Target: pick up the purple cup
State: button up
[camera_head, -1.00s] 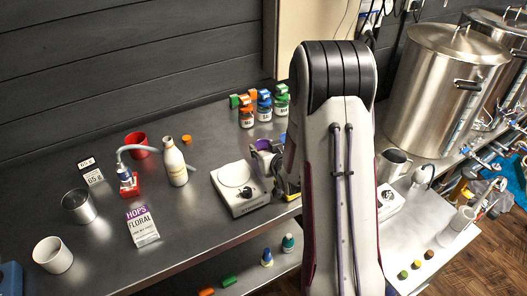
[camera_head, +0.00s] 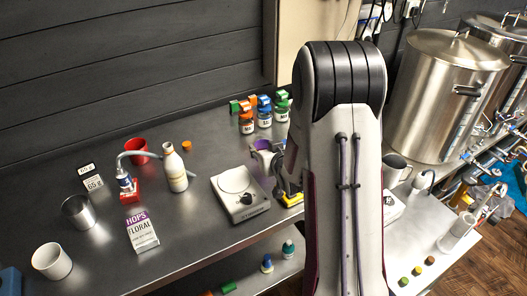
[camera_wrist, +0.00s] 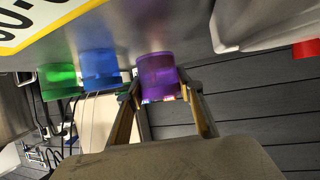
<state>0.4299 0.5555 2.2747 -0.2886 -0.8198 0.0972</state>
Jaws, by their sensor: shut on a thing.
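The purple cup (camera_wrist: 158,76) sits between the two fingers of my gripper (camera_wrist: 161,92) in the wrist view. The fingers are closed on its sides. In the head view, a bit of the purple cup (camera_head: 263,145) shows at the tip of my gripper (camera_head: 266,156), right of the white scale. My arm hides much of the area behind it. I cannot tell whether the cup touches the bench.
A blue cup (camera_wrist: 100,68) and a green cup (camera_wrist: 57,77) stand beside the purple one. The scale (camera_head: 241,203) is close by. Several lidded jars (camera_head: 264,117) stand behind. A white bottle (camera_head: 174,170), red cup (camera_head: 137,149) and hops box (camera_head: 141,232) are further left.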

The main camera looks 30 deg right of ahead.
notch_tip(320, 180, up, 7)
jog(key=shift+r, duration=0.15)
dwell(0.8)
jog(key=shift+r, duration=0.15)
